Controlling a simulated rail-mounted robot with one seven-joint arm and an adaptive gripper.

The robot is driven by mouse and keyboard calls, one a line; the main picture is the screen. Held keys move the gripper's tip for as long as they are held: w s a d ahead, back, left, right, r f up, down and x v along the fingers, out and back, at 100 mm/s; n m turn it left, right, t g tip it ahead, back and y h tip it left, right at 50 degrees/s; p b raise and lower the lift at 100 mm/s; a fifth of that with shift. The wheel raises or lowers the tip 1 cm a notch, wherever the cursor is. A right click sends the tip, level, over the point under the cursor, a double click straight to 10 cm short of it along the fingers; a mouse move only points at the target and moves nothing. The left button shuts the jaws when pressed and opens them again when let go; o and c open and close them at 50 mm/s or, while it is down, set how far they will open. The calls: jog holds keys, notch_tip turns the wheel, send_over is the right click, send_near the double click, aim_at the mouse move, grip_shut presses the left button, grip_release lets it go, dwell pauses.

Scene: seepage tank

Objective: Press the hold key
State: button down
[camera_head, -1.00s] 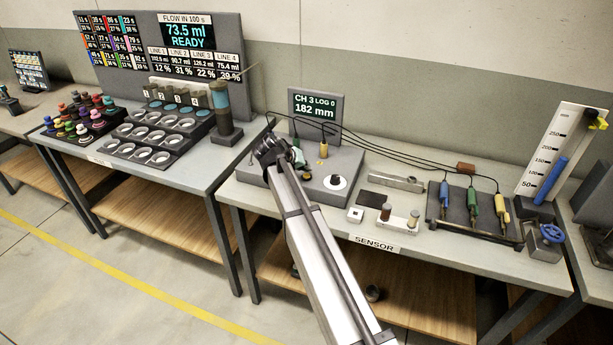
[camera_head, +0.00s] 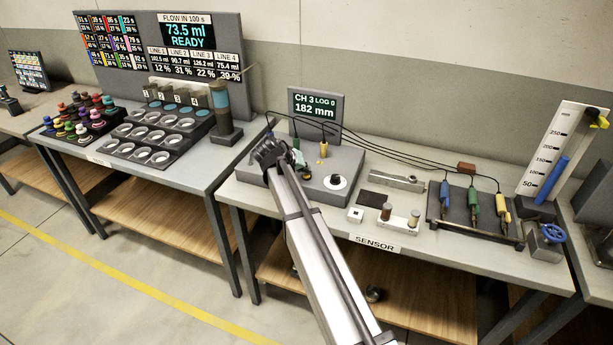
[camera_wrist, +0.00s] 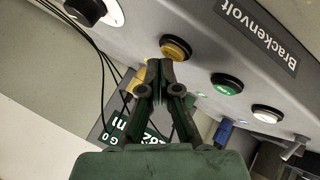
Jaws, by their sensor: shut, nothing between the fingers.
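My gripper (camera_head: 270,154) is over the left part of the grey sensor console (camera_head: 318,188). In the wrist view my gripper (camera_wrist: 160,66) is shut and empty, its fingertips close to a round yellow key (camera_wrist: 175,48); I cannot tell whether they touch. A green key (camera_wrist: 227,83) and a white key (camera_wrist: 268,113) sit in the same row on the console front, apart from the fingers. Any writing on the keys is too small to read, so I cannot tell which is the hold key.
A display (camera_head: 315,106) behind the console reads CH 3, LOG 0, 182 mm. Cables run to a rack of blue, green and yellow probes (camera_head: 473,205). A small white box (camera_head: 355,214) lies in front.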

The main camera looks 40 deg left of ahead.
aim_at(305, 176)
jog(key=shift+f+b, duration=0.3)
jog(key=shift+f, duration=0.15)
dwell(0.4)
jog(key=shift+r, duration=0.85)
jog(key=shift+r, duration=0.1)
jog(key=shift+r+p, duration=0.9)
jog(key=shift+r, duration=1.5)
